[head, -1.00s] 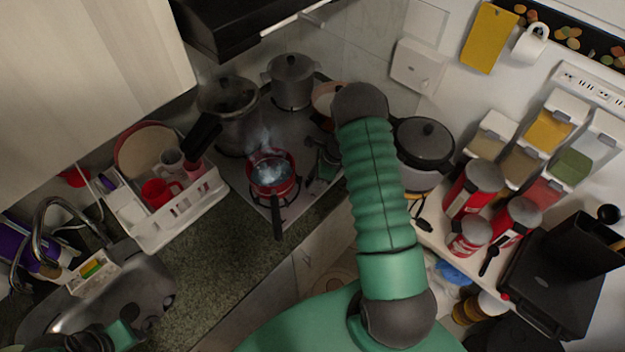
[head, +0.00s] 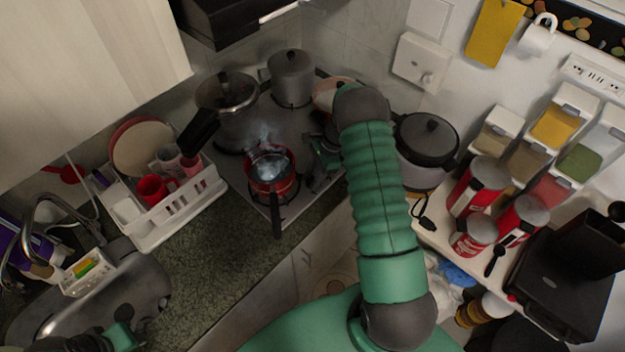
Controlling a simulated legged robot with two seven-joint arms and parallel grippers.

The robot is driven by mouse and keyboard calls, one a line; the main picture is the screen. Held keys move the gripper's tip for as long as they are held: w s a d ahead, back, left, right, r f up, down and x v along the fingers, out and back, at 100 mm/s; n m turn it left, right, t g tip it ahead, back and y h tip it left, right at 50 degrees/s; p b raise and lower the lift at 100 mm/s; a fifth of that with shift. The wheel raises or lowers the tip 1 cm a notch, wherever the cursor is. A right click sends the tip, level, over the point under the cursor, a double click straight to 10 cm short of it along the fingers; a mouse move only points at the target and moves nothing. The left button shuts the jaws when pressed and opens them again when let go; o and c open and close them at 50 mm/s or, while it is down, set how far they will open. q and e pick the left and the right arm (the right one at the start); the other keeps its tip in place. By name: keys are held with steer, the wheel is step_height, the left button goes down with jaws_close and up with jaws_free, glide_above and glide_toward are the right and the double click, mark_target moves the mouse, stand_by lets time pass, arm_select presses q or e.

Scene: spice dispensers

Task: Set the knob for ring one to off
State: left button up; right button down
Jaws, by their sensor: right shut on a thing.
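The stove (head: 238,168) is a dark cooktop in the middle of the head view. A red pot (head: 270,186) with steaming water stands on its front burner, handle toward me. My right gripper (head: 318,166) is at the right side of the cooktop, just right of the red pot. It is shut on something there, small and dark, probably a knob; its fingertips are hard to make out. The knobs are not clearly visible, hidden by my gripper and my right arm. Part of my left arm shows at the bottom left; its fingers cannot be made out.
A pressure cooker (head: 228,100), a steel pot (head: 291,78) and a pan (head: 333,96) stand on the rear of the stove. A white dish rack (head: 180,212) is left. A lidded cooker (head: 427,142) stands right of my arm. Bare counter (head: 215,245) lies in front.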

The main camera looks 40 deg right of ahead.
steer(key=shift+w+d+n+g+b, duration=0.1)
steer(key=shift+n+g+b, duration=0.3)
steer(key=shift+n, duration=0.7)
steer(key=c, duration=1.3)
jaws_free()
steer(key=o, duration=0.4)
steer(key=shift+c, duration=0.2)
steer(key=w+b+v, duration=0.1)
steer(key=b+v, duration=0.2)
steer(key=v, duration=1.3)
steer(key=shift+s+d+r, duration=0.25)
steer(key=shift+s+d, duration=0.1)
steer(key=shift+s, duration=0.15)
